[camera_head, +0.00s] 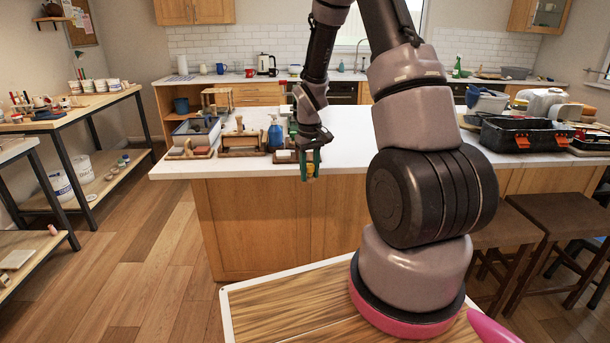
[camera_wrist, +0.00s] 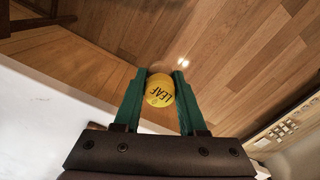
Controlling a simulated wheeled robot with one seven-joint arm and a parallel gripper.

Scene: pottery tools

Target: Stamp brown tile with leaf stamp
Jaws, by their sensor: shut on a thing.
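My gripper (camera_head: 309,163) has green fingers and is shut on the yellow leaf stamp (camera_head: 309,172). In the wrist view the stamp (camera_wrist: 159,91) sits between the fingertips of my gripper (camera_wrist: 157,88), and its round top reads "LEAF". The gripper is just off the front edge of the white counter, with wooden floor behind the stamp in the wrist view. A small brown flat block (camera_head: 202,152), which may be the brown tile, lies on the counter to the left; it is too small to be sure. The stamp's underside is hidden.
The white counter (camera_head: 350,148) holds a blue-grey bin (camera_head: 197,130), a wooden tool holder (camera_head: 240,142) and a blue bottle (camera_head: 275,133) left of the gripper. A black toolbox (camera_head: 522,135) stands at the right. The counter right of the gripper is mostly bare.

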